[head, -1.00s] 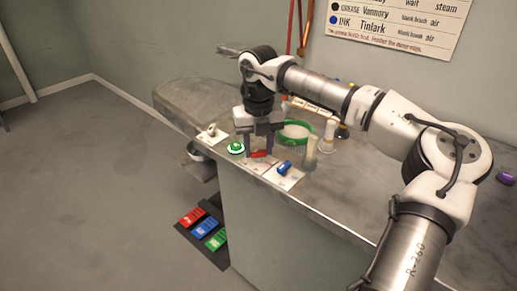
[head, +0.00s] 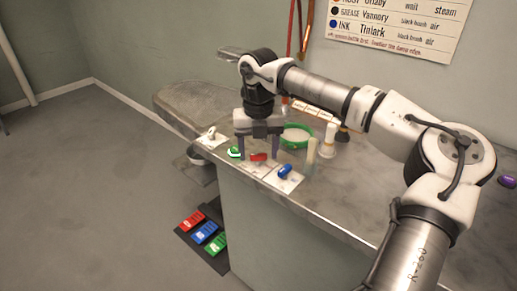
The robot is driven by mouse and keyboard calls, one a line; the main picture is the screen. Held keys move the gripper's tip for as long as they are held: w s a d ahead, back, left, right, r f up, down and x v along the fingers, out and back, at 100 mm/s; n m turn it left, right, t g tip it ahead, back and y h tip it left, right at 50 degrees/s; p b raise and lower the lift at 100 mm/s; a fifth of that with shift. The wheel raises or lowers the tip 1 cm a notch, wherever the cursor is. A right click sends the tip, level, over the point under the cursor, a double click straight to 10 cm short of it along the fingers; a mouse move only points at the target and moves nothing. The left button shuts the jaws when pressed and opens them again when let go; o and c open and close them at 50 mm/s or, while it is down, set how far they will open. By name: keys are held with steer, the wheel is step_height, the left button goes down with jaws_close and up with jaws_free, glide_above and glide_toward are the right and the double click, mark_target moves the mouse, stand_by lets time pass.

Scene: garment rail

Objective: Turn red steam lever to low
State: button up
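The red steam lever (head: 258,157) sits on a pale plate on the counter, between a green knob and a blue lever, and lies roughly level across its plate. My gripper (head: 258,154) points down over the red lever with its two dark fingers spread, one to the left and one to the right of it. A gap shows between the fingers, with the red lever in it. I cannot tell whether either finger touches the lever. The markings for low on the plate are too small to read.
Close by are the green knob (head: 235,152), the blue lever (head: 285,171) and a white lever (head: 211,133). A green-rimmed bowl (head: 310,137) and several bottles (head: 328,140) stand behind. Red, blue and green pedals (head: 205,232) lie on the floor. A sign (head: 401,25) hangs on the wall.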

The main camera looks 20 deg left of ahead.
mark_target(259, 154)
step_height(259, 154, up, 14)
stand_by(0.7)
steer(key=shift+f, duration=0.1)
